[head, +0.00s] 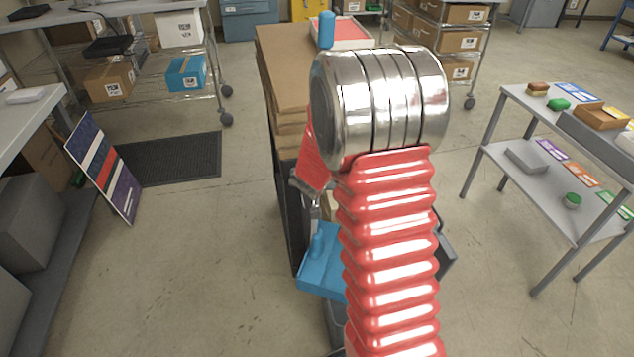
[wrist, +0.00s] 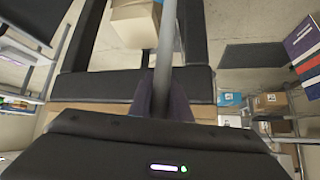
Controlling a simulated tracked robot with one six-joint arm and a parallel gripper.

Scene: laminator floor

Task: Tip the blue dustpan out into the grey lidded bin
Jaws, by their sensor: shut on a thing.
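A blue flat-bodied piece with an upright knob or handle (head: 322,272), which looks like the dustpan, sits low in the middle of the head view, partly behind my red arm. In the wrist view my gripper (wrist: 166,98) is shut around a slim grey bar (wrist: 165,45) that runs away from the fingers. My arm mostly hides the gripper in the head view. A dark-walled open frame (wrist: 195,45) surrounds a cream block (wrist: 134,25) beyond the fingers. I cannot tell whether this frame is the grey lidded bin, and no lid is clear.
A cardboard stack (head: 284,65) stands behind my arm, with a red-lined tray (head: 369,43) and a blue upright post (head: 326,30) on top. A grey two-level table (head: 532,168) stands right. A leaning sign (head: 104,165) and black mat (head: 180,160) are left. Floor between is clear.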

